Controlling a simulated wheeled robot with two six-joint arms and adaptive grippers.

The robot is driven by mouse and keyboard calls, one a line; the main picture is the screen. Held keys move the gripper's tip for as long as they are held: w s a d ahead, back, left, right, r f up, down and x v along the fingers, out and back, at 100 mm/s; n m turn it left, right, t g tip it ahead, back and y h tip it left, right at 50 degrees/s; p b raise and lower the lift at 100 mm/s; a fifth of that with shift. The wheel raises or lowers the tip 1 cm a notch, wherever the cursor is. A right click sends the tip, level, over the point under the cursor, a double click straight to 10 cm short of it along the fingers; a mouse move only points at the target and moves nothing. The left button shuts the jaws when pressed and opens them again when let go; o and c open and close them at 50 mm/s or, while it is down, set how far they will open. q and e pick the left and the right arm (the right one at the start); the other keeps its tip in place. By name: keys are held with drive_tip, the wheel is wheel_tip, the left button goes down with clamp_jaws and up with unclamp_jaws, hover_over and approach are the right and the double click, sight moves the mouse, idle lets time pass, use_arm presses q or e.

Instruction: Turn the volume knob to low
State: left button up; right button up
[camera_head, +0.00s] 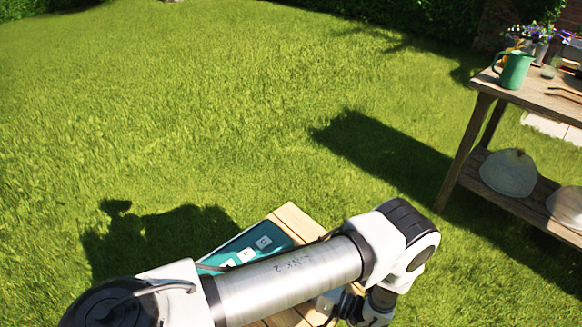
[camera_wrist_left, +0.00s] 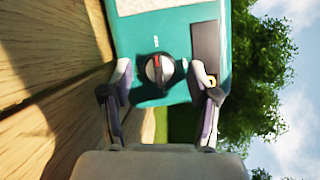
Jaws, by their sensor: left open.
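In the left wrist view a teal device (camera_wrist_left: 186,28) fills the upper middle. A round dark volume knob (camera_wrist_left: 159,71) with a pale bar and a red mark sits on its face. My left gripper (camera_wrist_left: 160,84) is open, with one finger on each side of the knob and space between them; I cannot tell how far the fingertips are from the face. In the head view a teal panel with white keys (camera_head: 247,243) shows behind my left arm. The knob and my left gripper's fingertips are hidden there. My right gripper is not in view.
The device is by a wooden table (camera_head: 293,222), mostly covered by my arm; its planks (camera_wrist_left: 50,55) fill the wrist view's left. A wooden potting bench (camera_head: 487,85) with a green watering can (camera_head: 515,70) stands at the right. Open lawn lies around.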

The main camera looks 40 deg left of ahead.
use_arm(q)
clamp_jaws()
idle(0.3)
